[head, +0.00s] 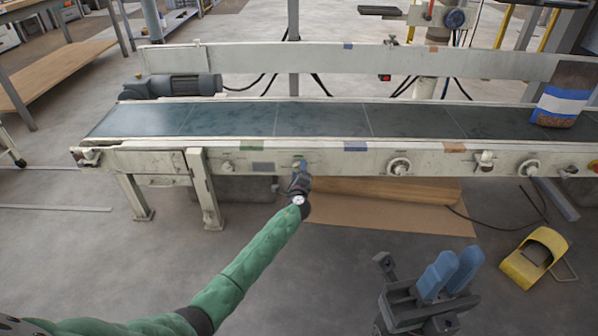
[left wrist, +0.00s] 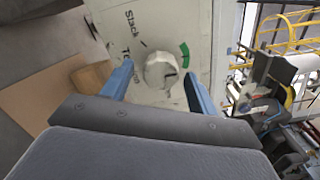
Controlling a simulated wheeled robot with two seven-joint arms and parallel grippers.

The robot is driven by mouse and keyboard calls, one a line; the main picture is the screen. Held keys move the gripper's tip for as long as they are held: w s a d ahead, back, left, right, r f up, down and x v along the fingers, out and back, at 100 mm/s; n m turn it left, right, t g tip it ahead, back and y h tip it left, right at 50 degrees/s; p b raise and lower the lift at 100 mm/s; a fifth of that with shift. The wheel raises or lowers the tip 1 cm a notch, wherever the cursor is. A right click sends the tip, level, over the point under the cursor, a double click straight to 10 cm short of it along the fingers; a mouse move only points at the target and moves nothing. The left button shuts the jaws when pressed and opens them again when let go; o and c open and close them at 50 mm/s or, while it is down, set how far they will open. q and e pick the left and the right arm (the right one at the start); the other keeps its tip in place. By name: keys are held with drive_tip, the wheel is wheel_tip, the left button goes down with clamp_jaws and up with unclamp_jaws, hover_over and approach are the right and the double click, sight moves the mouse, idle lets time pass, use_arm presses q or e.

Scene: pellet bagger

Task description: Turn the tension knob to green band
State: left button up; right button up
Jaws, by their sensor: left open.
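The tension knob (left wrist: 160,70) is a pale round knob on the conveyor's light front panel, with a dark mark on its right side. A short green band (left wrist: 184,54) is printed on the panel to its upper right, and the word "Slack" and a partly hidden label are to its left. My left gripper (left wrist: 159,74) is open, with one blue finger on each side of the knob; contact cannot be told. In the head view my left gripper (head: 300,170) is at the front rail and hides the knob. My right gripper (head: 453,268) is open and empty in front of the conveyor.
The conveyor (head: 320,118) runs across the view, with a filled bag (head: 563,103) at its right end. Other knobs (head: 398,166) sit along the same rail. A yellow object (head: 535,257) lies on the floor at right.

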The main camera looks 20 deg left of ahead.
use_arm(q)
drive_tip(key=p+v, duration=0.1)
drive_tip(key=v, duration=0.6)
drive_tip(key=shift+s, duration=0.1)
idle(0.4)
